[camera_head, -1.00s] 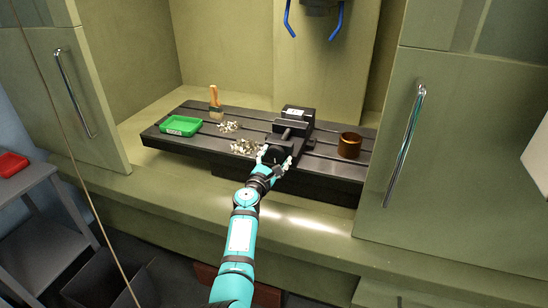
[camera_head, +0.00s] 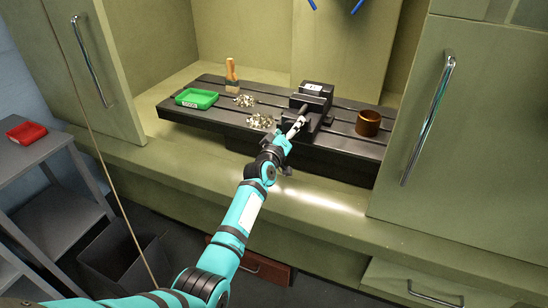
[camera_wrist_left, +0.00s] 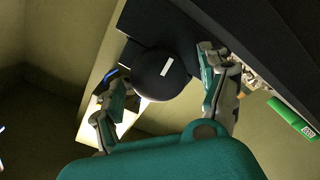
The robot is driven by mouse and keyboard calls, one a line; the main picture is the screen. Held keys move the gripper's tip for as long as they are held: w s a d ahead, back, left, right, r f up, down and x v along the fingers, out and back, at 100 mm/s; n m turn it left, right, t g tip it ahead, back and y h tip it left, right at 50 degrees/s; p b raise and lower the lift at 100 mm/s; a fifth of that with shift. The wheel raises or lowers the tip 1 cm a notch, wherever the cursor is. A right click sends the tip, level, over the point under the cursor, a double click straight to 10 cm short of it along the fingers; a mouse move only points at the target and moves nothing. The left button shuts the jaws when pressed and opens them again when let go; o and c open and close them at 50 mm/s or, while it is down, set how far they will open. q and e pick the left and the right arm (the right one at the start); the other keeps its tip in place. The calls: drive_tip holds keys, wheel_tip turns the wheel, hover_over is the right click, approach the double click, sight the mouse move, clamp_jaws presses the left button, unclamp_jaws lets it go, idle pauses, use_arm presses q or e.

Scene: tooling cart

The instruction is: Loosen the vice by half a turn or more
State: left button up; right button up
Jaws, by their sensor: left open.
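The dark vice (camera_head: 313,97) sits on the slotted table, its screw end facing the front. My left gripper (camera_head: 292,132) is at that front end and partly hides it. In the left wrist view, the vice's round black hub (camera_wrist_left: 160,84) with a white mark lies between the two spread fingers of my left gripper (camera_wrist_left: 166,74). The gripper is open; gaps show between fingers and hub, and I cannot tell whether either touches. My right gripper is not in view.
The slotted table (camera_head: 215,117) also bears a green tray (camera_head: 196,98), a brush (camera_head: 231,76), metal shavings (camera_head: 260,121) and a brown cylinder (camera_head: 368,122). Cabinet doors with handles (camera_head: 428,118) flank the opening. A red tray (camera_head: 26,132) is on a grey cart at left.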

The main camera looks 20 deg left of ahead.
use_arm(q)
drive_tip(key=s+n+b, duration=0.3)
drive_tip(key=s+n, duration=1)
drive_tip(key=n, duration=1)
drive_tip(key=shift+a+f+n, duration=0.15)
drive_tip(key=shift+f+n, duration=0.15)
drive_tip(key=shift+n, duration=0.1)
